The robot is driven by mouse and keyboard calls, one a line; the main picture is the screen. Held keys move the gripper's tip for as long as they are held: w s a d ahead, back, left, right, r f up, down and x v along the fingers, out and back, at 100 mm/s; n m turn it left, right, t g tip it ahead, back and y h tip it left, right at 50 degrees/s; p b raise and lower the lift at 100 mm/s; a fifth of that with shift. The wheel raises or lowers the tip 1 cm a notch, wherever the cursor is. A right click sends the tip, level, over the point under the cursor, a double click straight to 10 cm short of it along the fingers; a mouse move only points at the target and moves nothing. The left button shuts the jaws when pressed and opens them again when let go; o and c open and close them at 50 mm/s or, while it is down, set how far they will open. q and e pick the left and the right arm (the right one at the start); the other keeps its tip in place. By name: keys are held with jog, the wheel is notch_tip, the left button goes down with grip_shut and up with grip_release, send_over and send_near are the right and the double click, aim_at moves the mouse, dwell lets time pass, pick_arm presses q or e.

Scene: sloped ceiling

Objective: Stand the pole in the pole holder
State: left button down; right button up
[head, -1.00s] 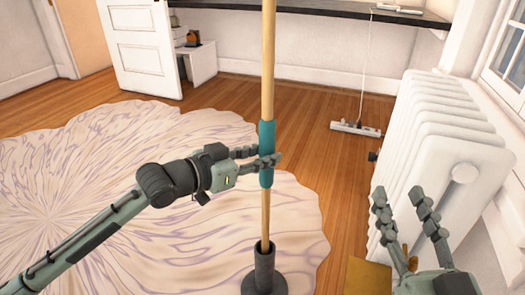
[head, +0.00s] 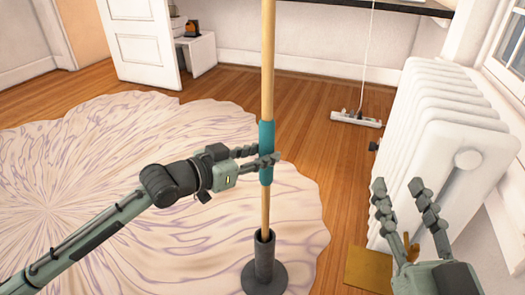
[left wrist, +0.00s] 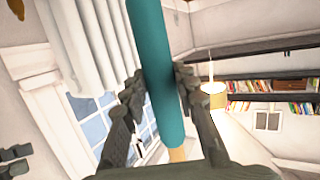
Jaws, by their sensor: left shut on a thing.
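The pole (head: 267,80) is a long light wooden rod with a teal sleeve (head: 266,135), standing nearly upright. My left gripper (head: 264,161) is shut around the sleeve; the left wrist view shows the teal sleeve (left wrist: 157,60) between both fingers. The pole holder (head: 264,262) is a dark grey tube on a round base at the bottom of the head view. The pole's lower end meets the tube's mouth and looks inside it; how deep it sits is hidden. My right gripper (head: 400,186) is open and empty at the right.
A pale swirled rug (head: 90,180) covers the floor at left. A white radiator (head: 440,150) stands at right, close to my right gripper. A small brown-gold panel (head: 368,268) lies low near it. A white floor mop (head: 356,118) rests at the back.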

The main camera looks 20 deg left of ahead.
aim_at(261, 179)
pick_arm(q)
jog(key=shift+f+b, duration=1.5)
jog(key=shift+f, duration=1.95)
jog(key=c, duration=1.2)
grip_release()
jog(key=shift+o, duration=0.5)
jog(key=shift+f, duration=0.2)
jog(key=v, duration=1.2)
